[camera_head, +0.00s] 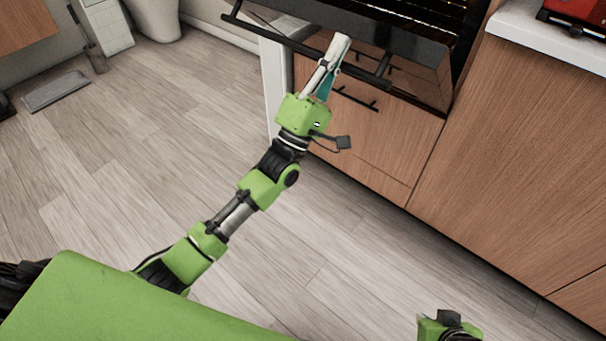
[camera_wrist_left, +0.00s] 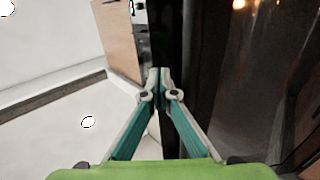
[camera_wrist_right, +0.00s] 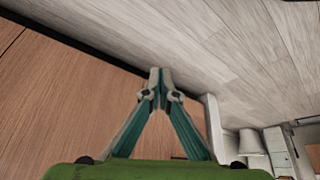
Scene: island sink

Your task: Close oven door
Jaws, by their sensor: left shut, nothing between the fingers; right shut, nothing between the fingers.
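The oven door (camera_head: 405,42) hangs open at the top of the head view, a dark panel with its inner rack space showing behind it. Its long black handle (camera_head: 270,36) runs along the near edge. My left gripper (camera_head: 343,38) is shut and empty, with its tips overlapping the door in the picture; I cannot tell whether they touch it. In the left wrist view the dark door (camera_wrist_left: 245,100) fills the right side beside the shut fingertips (camera_wrist_left: 159,72). My right gripper (camera_wrist_right: 160,74) is shut and empty; its fingers are outside the head view.
Wooden cabinet fronts (camera_head: 510,165) stand right of the oven, under a white counter (camera_head: 545,38). A wooden drawer front (camera_head: 360,130) sits below the door. The plank floor (camera_head: 130,150) is open to the left. A grey mat (camera_head: 56,92) lies at far left.

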